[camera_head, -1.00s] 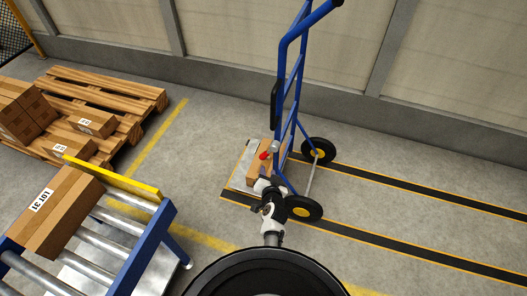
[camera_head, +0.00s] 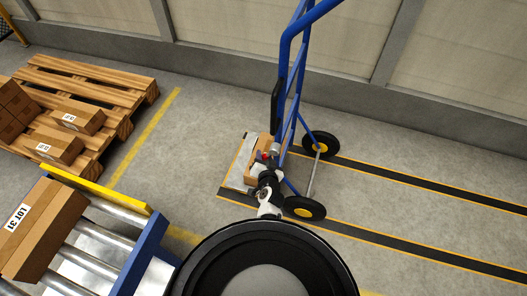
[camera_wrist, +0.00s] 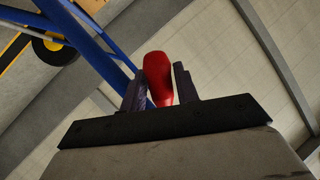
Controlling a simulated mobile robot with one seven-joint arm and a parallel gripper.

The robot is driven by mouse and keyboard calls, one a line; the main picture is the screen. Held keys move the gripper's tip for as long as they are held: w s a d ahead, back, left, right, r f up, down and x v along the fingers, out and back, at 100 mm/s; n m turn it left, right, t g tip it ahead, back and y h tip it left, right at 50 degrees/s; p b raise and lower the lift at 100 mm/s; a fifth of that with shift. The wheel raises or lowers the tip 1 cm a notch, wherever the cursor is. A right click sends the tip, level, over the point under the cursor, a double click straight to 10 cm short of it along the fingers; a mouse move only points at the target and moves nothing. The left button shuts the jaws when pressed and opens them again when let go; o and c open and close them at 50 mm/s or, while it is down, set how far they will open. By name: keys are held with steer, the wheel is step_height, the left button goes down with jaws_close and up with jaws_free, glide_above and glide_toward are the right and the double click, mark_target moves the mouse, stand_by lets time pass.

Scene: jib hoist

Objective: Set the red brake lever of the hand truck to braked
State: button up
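The blue hand truck (camera_head: 293,85) stands upright with its wheels on the floor. Its red brake lever (camera_head: 264,156) shows as a small red spot low on the frame, partly hidden by my gripper (camera_head: 262,164). In the wrist view the rounded red knob of the lever (camera_wrist: 158,76) sits between the two dark fingers of my gripper (camera_wrist: 160,90). The fingers stand apart on either side of it. A narrow gap shows on the right; contact on the left cannot be told.
A brown box stands on the truck's metal toe plate (camera_head: 240,165). A roller conveyor (camera_head: 110,230) with a carton (camera_head: 42,228) is at the lower left. A wooden pallet (camera_head: 85,88) with several cartons lies at the far left. Floor is free between the pallet and truck.

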steer(key=shift+w, duration=0.15)
jaws_close()
